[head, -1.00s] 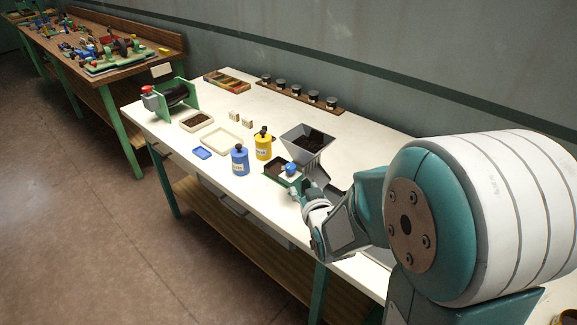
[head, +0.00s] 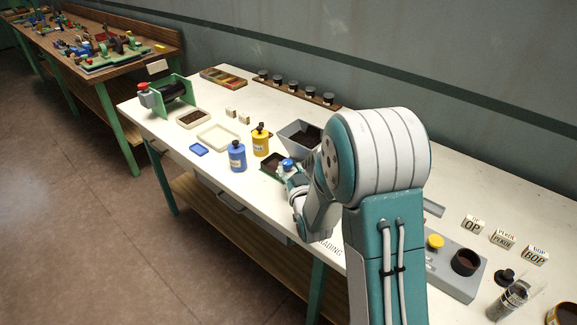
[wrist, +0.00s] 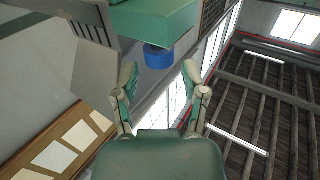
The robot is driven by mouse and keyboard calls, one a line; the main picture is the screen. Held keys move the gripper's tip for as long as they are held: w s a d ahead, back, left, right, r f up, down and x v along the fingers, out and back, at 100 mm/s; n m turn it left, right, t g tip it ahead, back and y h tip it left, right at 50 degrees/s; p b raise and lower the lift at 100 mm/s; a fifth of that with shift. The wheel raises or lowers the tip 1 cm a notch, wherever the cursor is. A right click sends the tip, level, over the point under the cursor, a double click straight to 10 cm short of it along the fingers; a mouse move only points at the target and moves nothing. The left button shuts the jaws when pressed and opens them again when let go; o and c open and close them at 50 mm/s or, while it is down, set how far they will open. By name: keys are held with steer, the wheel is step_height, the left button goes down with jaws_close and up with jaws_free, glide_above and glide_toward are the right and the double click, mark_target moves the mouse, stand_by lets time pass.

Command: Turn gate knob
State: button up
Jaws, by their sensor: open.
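The blue gate knob (head: 288,164) shows in the head view on the green unit below the grey hopper (head: 299,136). In the wrist view the blue knob (wrist: 158,58) sticks out from a green block (wrist: 155,20), just beyond my fingertips. My gripper (wrist: 159,78) is open, with one finger on each side of the knob's line. A gap seems to lie between the fingertips and the knob, and I see no contact. In the head view my gripper (head: 286,173) is right by the knob, and my arm hides part of the hopper.
A blue canister (head: 237,157) and a yellow canister (head: 261,142) stand left of the hopper. A grey scale (head: 455,270) and label cards (head: 503,239) are at right.

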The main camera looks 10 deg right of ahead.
steer(key=shift+w, duration=1)
jaws_close()
